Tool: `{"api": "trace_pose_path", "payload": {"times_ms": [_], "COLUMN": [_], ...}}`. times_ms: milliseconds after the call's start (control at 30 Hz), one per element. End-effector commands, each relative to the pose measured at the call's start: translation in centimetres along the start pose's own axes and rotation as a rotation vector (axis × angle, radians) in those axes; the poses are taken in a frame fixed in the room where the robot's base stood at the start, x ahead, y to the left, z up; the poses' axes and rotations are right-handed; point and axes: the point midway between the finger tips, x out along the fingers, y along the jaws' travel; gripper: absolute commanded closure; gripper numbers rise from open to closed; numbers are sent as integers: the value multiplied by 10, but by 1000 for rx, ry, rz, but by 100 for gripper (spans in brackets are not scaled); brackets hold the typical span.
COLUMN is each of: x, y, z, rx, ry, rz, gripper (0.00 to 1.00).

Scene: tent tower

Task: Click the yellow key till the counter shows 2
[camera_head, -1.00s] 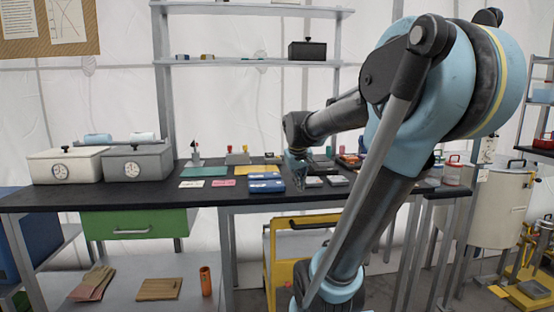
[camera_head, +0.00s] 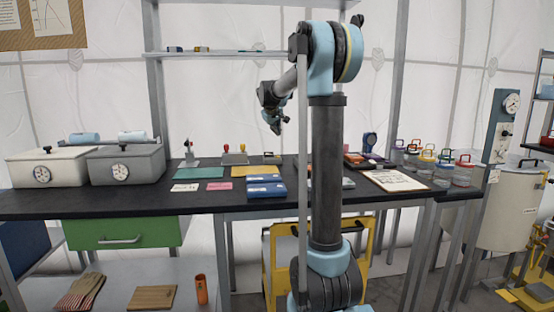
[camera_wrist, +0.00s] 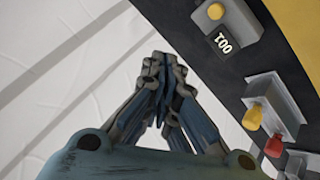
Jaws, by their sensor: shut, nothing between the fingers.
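The counter box (camera_wrist: 240,22) is a small grey unit at the top of the wrist view. Its round yellow key (camera_wrist: 215,12) sits beside a dark display (camera_wrist: 222,42) with white digits, which appear to read 001. In the head view a small box (camera_head: 271,158) at the back of the bench looks like this unit, too small to read. My gripper (camera_head: 276,130) is raised above the back of the bench, apart from the box and key. In the wrist view its fingertips (camera_wrist: 163,62) are together with nothing between them.
A grey block with yellow and red knobs (camera_wrist: 277,100) stands next to the counter box. The black bench (camera_head: 130,203) also holds blue boxes (camera_head: 265,190), a green mat (camera_head: 200,172), a clipboard (camera_head: 393,181) and lidded jars (camera_head: 463,172). A shelf (camera_head: 225,51) spans behind.

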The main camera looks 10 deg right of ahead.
Motion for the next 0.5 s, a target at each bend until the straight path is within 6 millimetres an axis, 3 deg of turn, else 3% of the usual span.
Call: {"api": "trace_pose_path", "payload": {"times_ms": [500], "x": [5], "y": [-1], "z": [0], "rx": [-1], "ry": [2], "rz": [2], "gripper": [100]}}
